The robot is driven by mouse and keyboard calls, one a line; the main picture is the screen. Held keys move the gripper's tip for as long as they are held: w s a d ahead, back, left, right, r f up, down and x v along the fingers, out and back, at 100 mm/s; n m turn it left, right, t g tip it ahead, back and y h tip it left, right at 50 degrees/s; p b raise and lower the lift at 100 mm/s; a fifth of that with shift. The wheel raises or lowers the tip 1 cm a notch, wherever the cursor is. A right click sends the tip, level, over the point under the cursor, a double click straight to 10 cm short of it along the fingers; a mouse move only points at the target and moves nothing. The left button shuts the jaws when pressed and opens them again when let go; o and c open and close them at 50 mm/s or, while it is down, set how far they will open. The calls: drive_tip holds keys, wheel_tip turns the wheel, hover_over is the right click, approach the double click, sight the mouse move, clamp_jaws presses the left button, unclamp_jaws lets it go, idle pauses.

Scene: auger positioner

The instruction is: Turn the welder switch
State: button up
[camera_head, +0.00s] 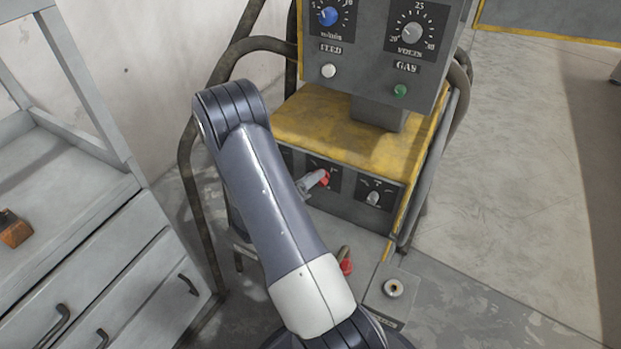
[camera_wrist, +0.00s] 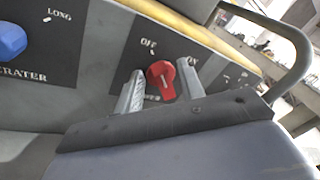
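The welder switch is a red knob (camera_wrist: 161,80) on a dark panel with an OFF label above it and an ON label to its right in the wrist view. In the head view the red knob (camera_head: 324,177) shows on the lower front of the welder (camera_head: 345,135), partly covered by my gripper (camera_head: 314,184). In the wrist view my gripper (camera_wrist: 160,84) has one finger on each side of the knob. The fingers are apart, with a small gap visible on either side of it. Whether either finger touches the knob lower down is hidden.
A silver knob (camera_head: 373,198) sits right of the switch. A blue knob (camera_wrist: 11,40) is at the wrist view's left. A curved tube (camera_wrist: 290,60) passes on the right. A grey drawer cabinet (camera_head: 90,260) stands left. Open floor (camera_head: 530,150) lies right.

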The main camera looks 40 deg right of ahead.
clamp_jaws()
drive_tip(key=shift+m, duration=0.3)
drive_tip(key=m+t+y+b, duration=0.1)
drive_tip(key=m+b, duration=0.3)
drive_tip(key=s+m+t+y+b, duration=0.1)
drive_tip(key=m+b, duration=0.4)
drive_tip(key=s+d+m+t+y+b, duration=0.1)
drive_tip(key=m+y+b, duration=0.1)
drive_tip(key=m+b, duration=0.2)
drive_tip(key=shift+s+r+b, duration=0.1)
drive_tip(key=shift+s+b, duration=0.15)
drive_tip(key=shift+b, duration=0.5)
drive_tip(key=shift+s+r+m+b, duration=0.1)
drive_tip(key=shift+m+b, duration=0.5)
drive_tip(key=shift+b, duration=0.15)
drive_tip(key=shift+t, duration=0.3)
